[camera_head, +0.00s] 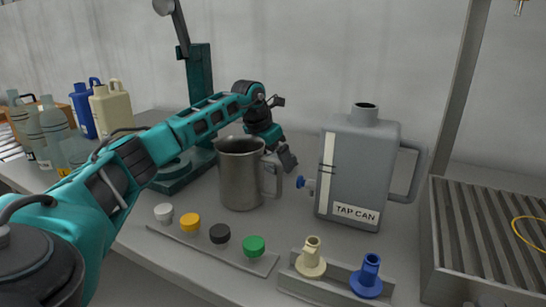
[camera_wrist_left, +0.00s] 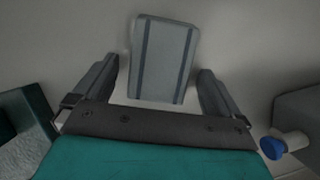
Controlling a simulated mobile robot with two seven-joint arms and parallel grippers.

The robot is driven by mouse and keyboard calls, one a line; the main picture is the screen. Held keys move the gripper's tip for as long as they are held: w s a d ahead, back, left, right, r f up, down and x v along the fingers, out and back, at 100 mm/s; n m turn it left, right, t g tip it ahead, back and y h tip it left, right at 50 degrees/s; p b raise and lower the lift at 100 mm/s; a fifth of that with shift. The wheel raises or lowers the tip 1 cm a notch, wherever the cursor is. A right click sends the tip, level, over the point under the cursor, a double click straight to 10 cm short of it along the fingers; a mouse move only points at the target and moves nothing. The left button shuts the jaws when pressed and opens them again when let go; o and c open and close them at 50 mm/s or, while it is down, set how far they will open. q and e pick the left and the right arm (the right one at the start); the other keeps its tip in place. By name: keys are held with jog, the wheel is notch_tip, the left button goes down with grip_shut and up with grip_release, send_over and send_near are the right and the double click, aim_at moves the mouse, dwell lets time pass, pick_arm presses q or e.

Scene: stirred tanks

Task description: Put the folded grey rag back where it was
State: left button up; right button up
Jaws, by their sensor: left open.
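The folded grey rag (camera_wrist_left: 163,58), with two dark stripes, shows in the left wrist view. It appears to lie flat on the pale bench surface, between and slightly beyond the fingers of my left gripper (camera_wrist_left: 157,82). The fingers are apart, with a visible gap on each side of the rag. In the head view my left gripper (camera_head: 286,158) is behind the steel jug (camera_head: 240,178), left of the tap can. The rag is hidden there.
The grey tap can (camera_head: 358,172) stands right of the jug, its blue tap (camera_wrist_left: 272,148) near my gripper. A teal stand (camera_head: 202,85) is at the left. Caps on a strip (camera_head: 205,243) and funnels on a rack (camera_head: 325,284) line the front. A ribbed drainer (camera_head: 480,225) is at right.

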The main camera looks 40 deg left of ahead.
pick_arm(q)
jog(key=p+v, duration=0.2)
jog(key=v, duration=1)
jog(key=shift+r, duration=0.2)
jog(key=shift+w, duration=0.1)
